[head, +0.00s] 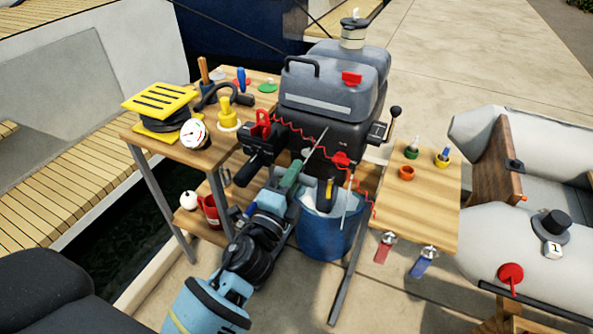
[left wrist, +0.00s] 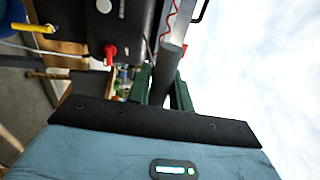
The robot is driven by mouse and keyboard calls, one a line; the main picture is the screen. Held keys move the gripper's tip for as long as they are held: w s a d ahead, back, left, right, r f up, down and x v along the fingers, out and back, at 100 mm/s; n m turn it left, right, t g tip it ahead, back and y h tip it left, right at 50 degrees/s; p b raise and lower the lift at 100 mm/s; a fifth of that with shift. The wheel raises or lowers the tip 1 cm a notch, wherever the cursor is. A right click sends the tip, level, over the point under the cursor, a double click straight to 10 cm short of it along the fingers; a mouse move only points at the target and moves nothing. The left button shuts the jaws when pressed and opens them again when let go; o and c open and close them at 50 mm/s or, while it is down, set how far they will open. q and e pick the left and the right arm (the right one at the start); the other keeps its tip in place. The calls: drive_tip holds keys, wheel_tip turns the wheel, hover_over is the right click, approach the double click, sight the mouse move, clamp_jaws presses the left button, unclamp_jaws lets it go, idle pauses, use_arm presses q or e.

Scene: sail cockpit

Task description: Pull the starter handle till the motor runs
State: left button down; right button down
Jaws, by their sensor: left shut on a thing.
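The outboard motor (head: 335,85), with a grey cowl and black lower body, stands at the bench in the head view. My left gripper (head: 293,172) is in front of it, its green fingers shut on the starter handle. In the left wrist view the handle (left wrist: 168,68) is a dark grey bar between the green fingers, and its lower end is hidden by the gripper body. In the head view a thin pale line slants from the motor's front down toward the gripper. Whether the motor runs cannot be seen. My right gripper is not in view.
A red coiled cord (head: 316,137) hangs across the motor's front. A blue bucket (head: 330,238) stands below. A side shelf (head: 428,205) with coloured caps is at right, a wooden bench (head: 165,148) with tools at left. A grey inflatable boat (head: 510,240) lies at far right.

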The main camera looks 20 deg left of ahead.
use_arm(q)
drive_tip(key=c, duration=1.3)
unclamp_jaws()
drive_tip(key=shift+s+a+f+b, duration=0.1)
drive_tip(key=shift+s+f+b, duration=0.15)
drive_tip(key=shift+s, duration=1.05)
drive_tip(key=shift+s+f+b, duration=0.3)
drive_tip(key=shift+s, duration=0.95)
drive_tip(key=shift+s+a+f+b, duration=0.1)
drive_tip(key=shift+s+f+b, duration=0.15)
drive_tip(key=shift+s, duration=1.05)
